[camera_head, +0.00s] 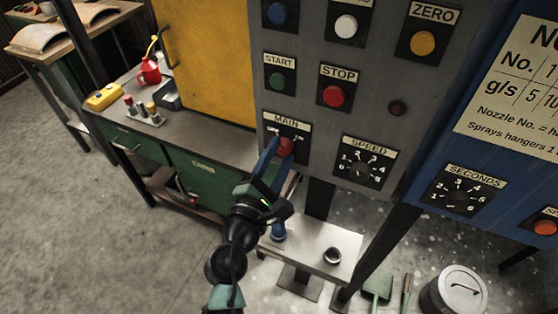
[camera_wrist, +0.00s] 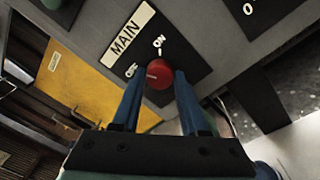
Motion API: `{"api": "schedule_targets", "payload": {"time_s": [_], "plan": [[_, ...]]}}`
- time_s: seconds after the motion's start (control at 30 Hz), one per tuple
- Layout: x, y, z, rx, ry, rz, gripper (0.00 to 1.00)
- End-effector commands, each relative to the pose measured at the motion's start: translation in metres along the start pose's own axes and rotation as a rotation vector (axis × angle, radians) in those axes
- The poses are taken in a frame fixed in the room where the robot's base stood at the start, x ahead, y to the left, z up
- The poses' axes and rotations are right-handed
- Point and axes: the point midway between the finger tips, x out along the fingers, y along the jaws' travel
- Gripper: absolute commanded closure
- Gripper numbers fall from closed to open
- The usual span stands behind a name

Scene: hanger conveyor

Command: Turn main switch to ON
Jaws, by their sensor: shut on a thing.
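The main switch is a red round knob (camera_wrist: 160,74) on a black plate under a "MAIN" label, with "OFF" and "ON" marks in the wrist view. Its pale pointer line lies on the left side, toward the "OFF" mark. "ON" is above the knob there. In the head view the red knob (camera_head: 286,146) shows at the lower left of the grey panel, partly covered by a finger. My gripper (camera_wrist: 159,78) has its two blue fingers on either side of the knob, shut on it. The gripper also shows in the head view (camera_head: 283,150).
The grey control panel has START (camera_head: 282,81) and STOP (camera_head: 333,95) buttons above, and a speed dial (camera_head: 361,169) to the right. A small shelf (camera_head: 335,240) with a ring stands below. A green workbench (camera_head: 200,127) is left.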

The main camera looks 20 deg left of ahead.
Motion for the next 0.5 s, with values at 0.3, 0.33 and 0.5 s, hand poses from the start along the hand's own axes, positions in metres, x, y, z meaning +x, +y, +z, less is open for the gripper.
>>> {"api": "schedule_targets", "payload": {"time_s": [0.3,0.33,0.5], "plan": [[-0.0001,-0.0041,-0.0037,0.304,-0.016,0.012,1.0],[-0.0001,-0.0042,-0.0038,0.333,-0.018,0.013,1.0],[0.0,-0.0042,-0.0041,0.495,-0.026,0.019,1.0]]}}
